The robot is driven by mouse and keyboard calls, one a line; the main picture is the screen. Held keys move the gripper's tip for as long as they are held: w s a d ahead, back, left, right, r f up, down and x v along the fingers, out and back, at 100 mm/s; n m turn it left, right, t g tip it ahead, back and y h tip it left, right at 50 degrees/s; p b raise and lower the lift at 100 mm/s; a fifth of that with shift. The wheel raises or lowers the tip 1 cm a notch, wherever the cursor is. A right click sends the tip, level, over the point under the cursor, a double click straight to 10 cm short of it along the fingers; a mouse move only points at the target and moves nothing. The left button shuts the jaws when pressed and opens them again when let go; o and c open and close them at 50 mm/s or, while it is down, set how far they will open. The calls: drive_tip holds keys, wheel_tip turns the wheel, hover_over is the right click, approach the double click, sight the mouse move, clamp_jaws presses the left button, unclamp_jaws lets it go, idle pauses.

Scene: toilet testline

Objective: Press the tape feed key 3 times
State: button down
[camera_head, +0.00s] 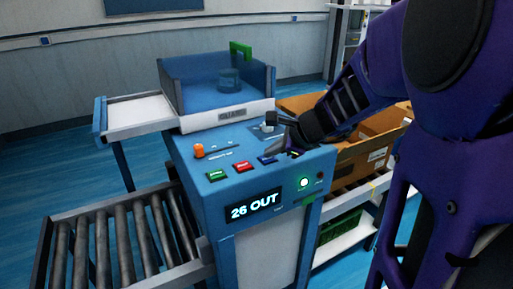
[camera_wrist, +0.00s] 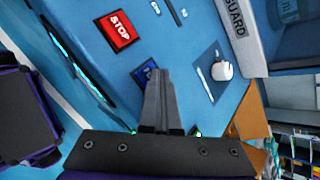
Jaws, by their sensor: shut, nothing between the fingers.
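The machine panel (camera_head: 240,150) carries a row of keys: a green key (camera_head: 216,175), a red STOP key (camera_head: 242,166) and a blue key (camera_head: 267,160). No tape feed label is readable; I cannot tell for certain which key it is. My gripper (camera_head: 290,147) is shut and empty, low over the right end of the row. In the wrist view the closed fingertips (camera_wrist: 160,75) overlap the blue key (camera_wrist: 145,70) and hide part of it. Contact cannot be told. The red STOP key (camera_wrist: 121,30) lies clear of the fingers.
The display (camera_head: 256,206) reads "26 OUT", with a lit round button (camera_head: 304,183) beside it. An orange knob (camera_head: 198,150) and a white knob (camera_wrist: 221,69) rise from the panel. A guard box (camera_head: 220,90) stands behind, a roller conveyor (camera_head: 120,245) left, a cardboard box (camera_head: 365,150) right.

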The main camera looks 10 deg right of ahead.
sight(272, 159)
drive_tip(key=shift+r+p, duration=0.65)
drive_tip(key=shift+r, duration=0.1)
drive_tip(key=shift+r, duration=0.1)
wheel_tip(272, 159, up, 5)
drive_tip(key=p, duration=0.4)
drive_tip(key=shift+p, duration=0.3)
drive_tip(key=shift+w+r, duration=0.1)
idle(2.2)
